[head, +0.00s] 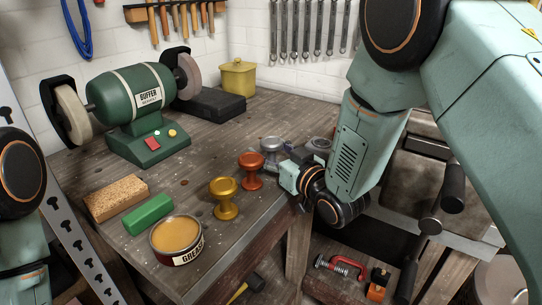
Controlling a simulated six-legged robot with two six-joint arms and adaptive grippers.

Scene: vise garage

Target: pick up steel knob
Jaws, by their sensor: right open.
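The steel knob (271,148), a grey spool-shaped piece, stands upright near the right edge of the wooden workbench. A copper-red knob (251,170) and a brass knob (224,197) stand in front of it, in a row toward the lower left. My right gripper (290,166) is just to the right of the steel knob, low over the bench edge. It is open, and its fingers are largely hidden by my wrist. I cannot tell whether it touches the knob. My left arm shows at the left edge, but its gripper is out of view.
A green buffer (142,97), a brown block (116,197), a green bar (148,214) and a grease tin (177,240) occupy the bench's left side. A black case (209,103) and yellow pot (238,77) stand behind. A red clamp (347,265) lies below right.

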